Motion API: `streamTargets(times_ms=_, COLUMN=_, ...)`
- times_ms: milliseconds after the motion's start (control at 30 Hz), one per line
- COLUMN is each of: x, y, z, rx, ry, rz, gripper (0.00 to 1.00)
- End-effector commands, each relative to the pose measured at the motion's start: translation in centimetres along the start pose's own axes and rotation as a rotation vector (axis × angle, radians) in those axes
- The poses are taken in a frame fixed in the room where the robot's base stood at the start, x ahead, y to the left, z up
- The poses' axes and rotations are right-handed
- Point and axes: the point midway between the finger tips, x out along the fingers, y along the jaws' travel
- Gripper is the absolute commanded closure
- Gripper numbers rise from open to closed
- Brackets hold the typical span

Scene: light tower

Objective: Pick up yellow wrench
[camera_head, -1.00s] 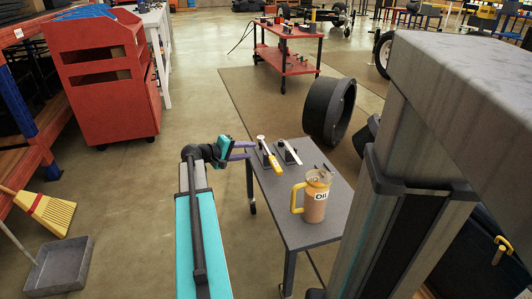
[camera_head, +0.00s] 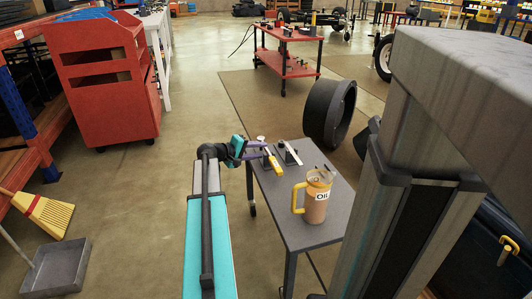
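The yellow wrench (camera_head: 273,163) rests on a black holder on the grey table, near its far left edge. Its yellow handle points toward the front and its metal head toward the back. My gripper (camera_head: 264,149) reaches in from the left, with its purple fingers over or around the middle of the wrench. The fingers partly hide the wrench there. At this size I cannot tell whether they are closed on it or touch it.
A second tool (camera_head: 291,155) on a black holder lies just right of the wrench. An oil jug (camera_head: 317,198) with a yellow handle stands nearer on the grey table (camera_head: 318,236). A large black ring (camera_head: 328,112) stands behind the table.

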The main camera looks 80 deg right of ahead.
Motion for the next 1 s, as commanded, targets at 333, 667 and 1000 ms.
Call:
streamTargets(times_ms=333, x=3.4, y=-0.1, z=0.2, rx=0.001, ry=-0.001, rz=-0.001, gripper=0.65)
streamTargets(times_ms=667, x=4.9, y=0.2, z=0.2, rx=0.0, ry=0.0, rz=0.0, gripper=0.65)
streamTargets(times_ms=1000, x=4.8, y=0.2, z=0.2, rx=0.0, ry=0.0, rz=0.0, gripper=0.65)
